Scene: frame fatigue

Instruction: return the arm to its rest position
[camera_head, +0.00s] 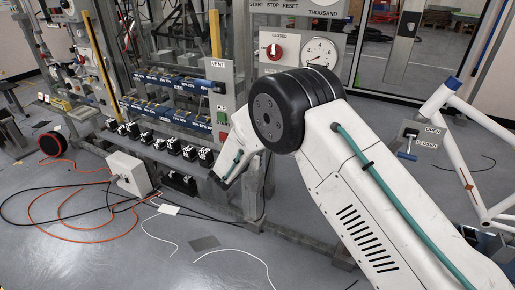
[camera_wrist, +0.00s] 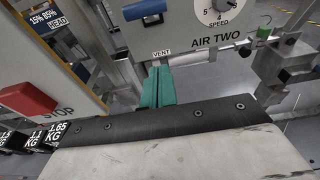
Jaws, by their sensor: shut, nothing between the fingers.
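My gripper (camera_wrist: 158,86) shows in the wrist view as two teal fingers side by side. They are shut with nothing between them, in front of a panel edge with a VENT label (camera_wrist: 161,53). In the head view my white arm rises from the lower right to a large black joint, then bends down to the left. Its far end hangs in front of the test rig (camera_head: 165,95). The fingertips are not clear in that view.
The wrist view shows a red STOP button (camera_wrist: 27,98) at left and a speed dial (camera_wrist: 221,8) above. A white bicycle frame (camera_head: 462,165) stands at right.

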